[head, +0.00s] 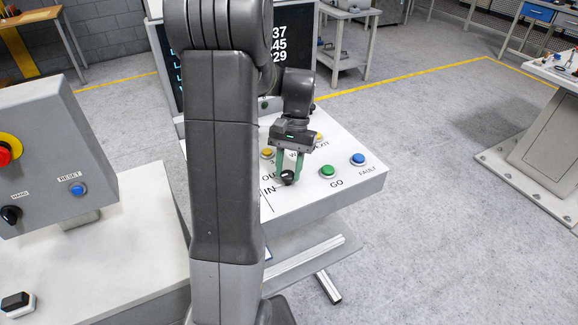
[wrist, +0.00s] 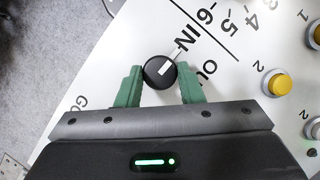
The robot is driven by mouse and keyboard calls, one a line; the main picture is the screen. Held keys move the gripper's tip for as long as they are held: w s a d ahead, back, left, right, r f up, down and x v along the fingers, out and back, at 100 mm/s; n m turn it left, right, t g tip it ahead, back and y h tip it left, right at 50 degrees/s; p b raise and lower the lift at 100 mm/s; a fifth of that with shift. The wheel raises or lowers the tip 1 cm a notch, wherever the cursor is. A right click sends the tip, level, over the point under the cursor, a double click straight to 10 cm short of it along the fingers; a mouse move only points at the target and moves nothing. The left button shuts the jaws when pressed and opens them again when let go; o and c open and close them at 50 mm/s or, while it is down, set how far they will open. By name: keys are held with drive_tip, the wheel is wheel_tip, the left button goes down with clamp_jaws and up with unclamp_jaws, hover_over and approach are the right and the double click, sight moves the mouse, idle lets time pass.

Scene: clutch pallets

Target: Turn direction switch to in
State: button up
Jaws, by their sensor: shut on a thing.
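The direction switch is a round black knob (head: 288,178) on the white sloped control panel (head: 350,180), beside the OUT and IN lettering. In the wrist view the knob (wrist: 156,76) carries a white bar mark that slants up and right, toward the IN and OUT lettering. My gripper (head: 289,163) reaches down over the panel. Its green fingers stand on either side of the knob and are shut on it, as the wrist view of the gripper (wrist: 161,82) shows. The head view partly hides the IN/OUT lettering behind my arm.
A green GO button (head: 327,171) and a blue FAULT button (head: 358,159) sit right of the knob. Yellow buttons (head: 267,153) lie behind it. A grey box (head: 60,150) with a blue RESET button stands at left. Open floor lies right.

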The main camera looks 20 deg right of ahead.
idle(0.4)
drive_tip(key=o, duration=1)
drive_tip(key=shift+c, duration=0.2)
drive_tip(key=v, duration=1.3)
drive_tip(key=shift+w+r+b, duration=0.3)
drive_tip(key=shift+r+b, duration=0.05)
drive_tip(key=x, duration=1.3)
drive_tip(key=shift+s+f+p, duration=0.3)
drive_tip(key=shift+f+p, duration=0.05)
